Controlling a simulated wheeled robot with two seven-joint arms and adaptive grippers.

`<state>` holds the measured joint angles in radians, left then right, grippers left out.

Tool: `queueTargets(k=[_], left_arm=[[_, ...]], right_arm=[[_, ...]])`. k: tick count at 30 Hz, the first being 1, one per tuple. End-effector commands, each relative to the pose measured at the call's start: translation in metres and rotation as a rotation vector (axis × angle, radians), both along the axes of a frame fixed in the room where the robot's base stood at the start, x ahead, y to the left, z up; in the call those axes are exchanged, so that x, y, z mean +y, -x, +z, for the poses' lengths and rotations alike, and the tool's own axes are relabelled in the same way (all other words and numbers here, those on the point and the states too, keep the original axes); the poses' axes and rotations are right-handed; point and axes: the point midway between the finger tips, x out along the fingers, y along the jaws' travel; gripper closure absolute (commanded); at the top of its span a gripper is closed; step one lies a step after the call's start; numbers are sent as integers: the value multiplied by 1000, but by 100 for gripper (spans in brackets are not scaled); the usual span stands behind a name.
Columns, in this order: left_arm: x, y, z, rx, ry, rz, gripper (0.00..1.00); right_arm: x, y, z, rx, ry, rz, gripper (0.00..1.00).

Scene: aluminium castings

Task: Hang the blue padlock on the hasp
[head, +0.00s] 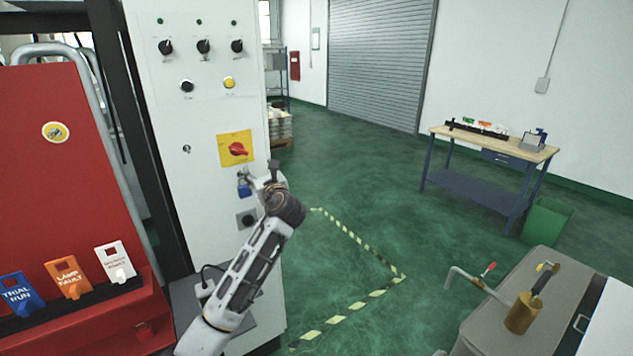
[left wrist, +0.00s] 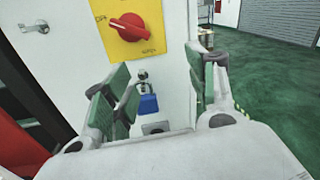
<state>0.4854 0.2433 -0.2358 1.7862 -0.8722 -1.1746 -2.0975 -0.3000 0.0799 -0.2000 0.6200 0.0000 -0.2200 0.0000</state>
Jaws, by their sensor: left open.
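The blue padlock (head: 244,187) is at the front of the pale control cabinet, below the red rotary switch. In the left wrist view the padlock (left wrist: 148,104) sits directly under the metal hasp (left wrist: 143,77) and appears to hang from it; I cannot tell whether its shackle passes fully through. My left gripper (head: 270,178) is just in front of the cabinet, beside the padlock. In the left wrist view its green-padded fingers (left wrist: 163,75) are spread wide, with the padlock seen between them and nothing gripped. My right gripper is out of view.
The red switch (head: 237,149) on its yellow plate is just above the hasp. A red board (head: 50,150) with several tags stands at left. A workbench (head: 490,142) is at the back right, a grey cart (head: 520,325) at front right. The green floor between is clear.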

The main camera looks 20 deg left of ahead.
Motion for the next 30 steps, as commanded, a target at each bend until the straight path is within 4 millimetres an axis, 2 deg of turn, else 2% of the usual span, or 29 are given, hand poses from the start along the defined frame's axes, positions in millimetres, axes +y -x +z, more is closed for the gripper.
queueTargets(k=[17,24,30], left_arm=[[-49,3,50,11,-15,-147,43],[-72,7,66,15,-22,-205,43],[-95,13,70,19,-27,-258,43]], right_arm=[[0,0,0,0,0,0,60],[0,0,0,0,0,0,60],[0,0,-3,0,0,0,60]])
